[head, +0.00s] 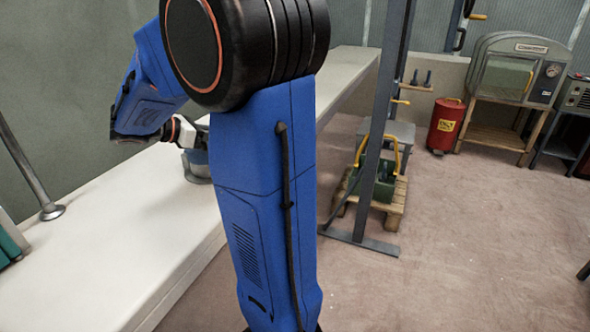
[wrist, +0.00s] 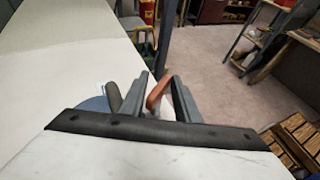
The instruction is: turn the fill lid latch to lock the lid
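My gripper (wrist: 160,82) shows in the wrist view with its two grey fingers apart. A red-orange lever, which looks like the latch (wrist: 157,94), stands slanted between the fingers. A pale gap shows between it and the right finger; whether it touches the left finger I cannot tell. A blue-grey round part, likely the fill lid (wrist: 93,103), shows at the left behind the gripper's dark edge. A dark grey stub (wrist: 113,96) stands beside it. In the head view the round grey-blue fitting (head: 197,168) sits on the white deck, partly hidden by my arm, which also hides the fingers.
The white deck (head: 110,250) runs along the left wall with a metal post (head: 32,170) on it. A dark upright stand (head: 375,130) and a pallet with a green box (head: 380,180) are beyond its edge. The floor to the right is largely clear.

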